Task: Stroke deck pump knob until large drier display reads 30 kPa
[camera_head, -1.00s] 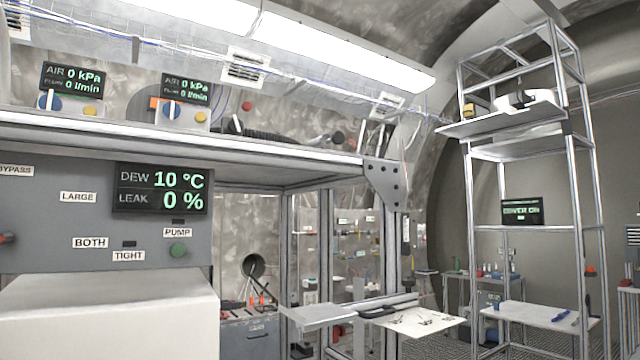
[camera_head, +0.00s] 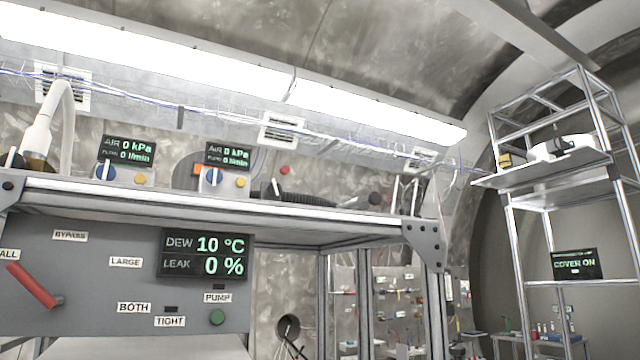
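A grey panel carries a green round knob (camera_head: 217,317) below a PUMP label (camera_head: 217,298). Its display (camera_head: 204,255) reads DEW 10 °C and LEAK 0 %. On the shelf above, a left display (camera_head: 127,150) and a right display (camera_head: 228,156) both show AIR 0 kPa and a lower line of 0 l/min. I cannot tell which of these displays is the large drier's. Neither of my grippers is in view.
A red lever (camera_head: 33,286) is on the panel at left, near BYPASS (camera_head: 70,236) and LARGE (camera_head: 126,262) labels. The shelf edge (camera_head: 210,203) overhangs the panel. A metal rack (camera_head: 512,240) with a COVER ON display (camera_head: 575,264) stands at right.

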